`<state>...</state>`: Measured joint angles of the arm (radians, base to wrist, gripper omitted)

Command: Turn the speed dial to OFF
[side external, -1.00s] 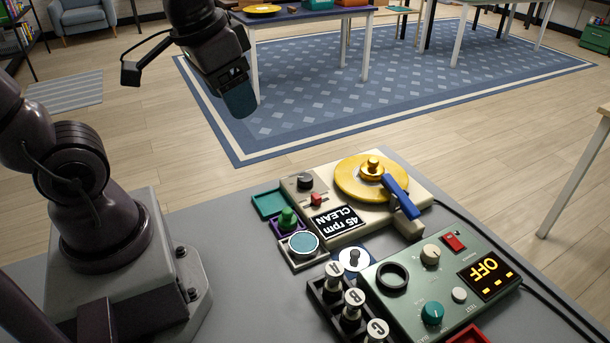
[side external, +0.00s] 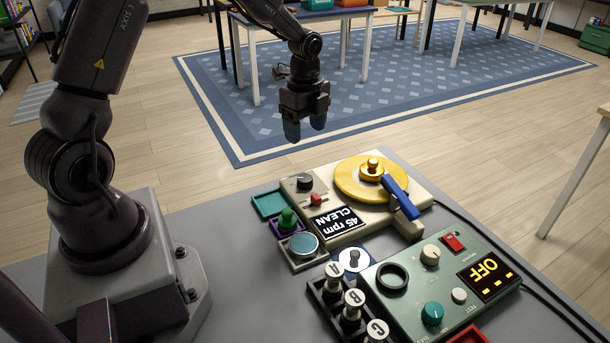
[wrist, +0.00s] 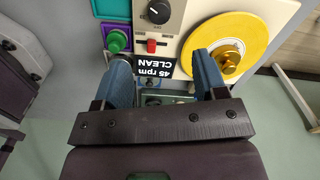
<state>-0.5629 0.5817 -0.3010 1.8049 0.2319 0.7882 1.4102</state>
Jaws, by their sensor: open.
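A cream turntable (side external: 325,230) with a yellow platter (side external: 350,186) stands on the grey table. A round black dial (side external: 305,182) sits at its far left corner; it also shows at the top of the wrist view (wrist: 158,12), with a pale pointer mark. I take it as the speed dial; its lettering is too small to read. My gripper (side external: 305,128) is open and empty, pointing down, above and apart from the turntable. In the wrist view its blue fingers (wrist: 162,60) are spread below the dial.
A red slider (side external: 316,200) sits beside the dial. A blue tonearm (side external: 400,197) lies near the platter. A green panel (side external: 400,310) showing "OFF" and lettered plungers (side external: 335,272) stand in front.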

